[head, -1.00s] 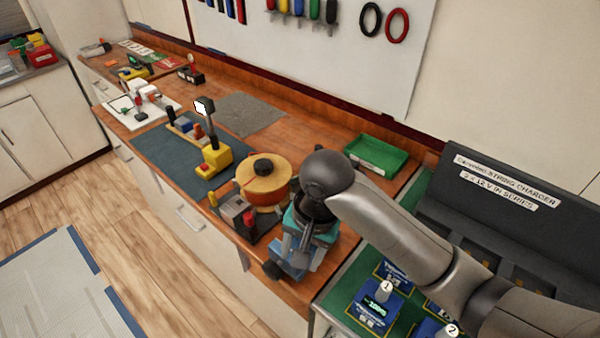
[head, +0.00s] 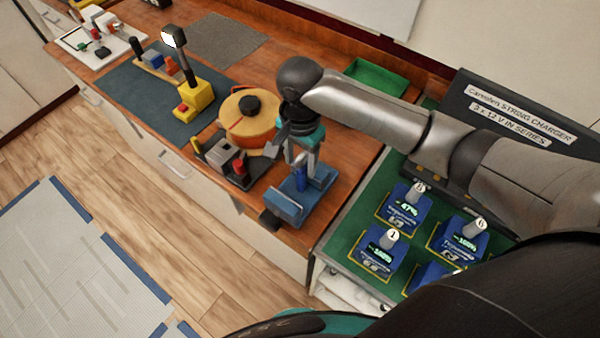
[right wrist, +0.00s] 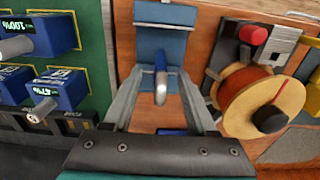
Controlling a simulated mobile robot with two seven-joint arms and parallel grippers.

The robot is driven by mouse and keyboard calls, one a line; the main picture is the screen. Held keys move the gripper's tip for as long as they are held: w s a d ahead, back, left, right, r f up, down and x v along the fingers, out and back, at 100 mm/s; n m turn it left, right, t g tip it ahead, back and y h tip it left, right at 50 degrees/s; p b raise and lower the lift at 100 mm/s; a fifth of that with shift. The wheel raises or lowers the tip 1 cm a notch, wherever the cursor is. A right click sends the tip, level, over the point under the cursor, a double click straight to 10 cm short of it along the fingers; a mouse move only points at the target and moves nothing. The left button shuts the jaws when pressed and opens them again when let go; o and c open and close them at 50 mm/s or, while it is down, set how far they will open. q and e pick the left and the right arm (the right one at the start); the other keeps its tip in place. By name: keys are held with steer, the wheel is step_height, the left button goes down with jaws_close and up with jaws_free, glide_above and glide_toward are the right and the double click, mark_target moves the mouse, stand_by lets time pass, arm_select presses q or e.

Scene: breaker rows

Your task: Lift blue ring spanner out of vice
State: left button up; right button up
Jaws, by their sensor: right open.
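The blue vice (head: 286,207) stands near the front edge of the wooden bench; its blue block also shows in the right wrist view (right wrist: 160,40). In the right wrist view the spanner (right wrist: 160,82) shows between my fingers. My right gripper (head: 303,157) points down above the vice, open, with one finger on each side of the spanner and gaps visible. My left gripper is not in view.
A yellow-orange spool (head: 246,128) and a small grey device with a red knob (head: 222,157) stand close left of the vice. Blue numbered batteries (head: 404,208) on a green mat are to the right. A green tray (head: 375,76) is behind my arm.

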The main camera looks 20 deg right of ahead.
mark_target(300, 171)
step_height(300, 171, down, 4)
steer(key=shift+f, duration=0.25)
steer(key=shift+f+b, duration=0.35)
steer(key=shift+f, duration=0.35)
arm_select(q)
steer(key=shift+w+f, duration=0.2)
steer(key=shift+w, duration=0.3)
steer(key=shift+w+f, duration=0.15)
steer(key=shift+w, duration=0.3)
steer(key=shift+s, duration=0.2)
arm_select(e)
jaws_close()
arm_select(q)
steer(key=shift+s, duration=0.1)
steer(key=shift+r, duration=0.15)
arm_select(e)
steer(key=shift+a, duration=0.1)
arm_select(q)
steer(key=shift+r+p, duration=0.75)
steer(key=shift+p, duration=0.2)
arm_select(e)
steer(key=shift+s+a+r, duration=0.15)
steer(key=shift+s+a, duration=0.2)
steer(key=shift+a, duration=0.05)
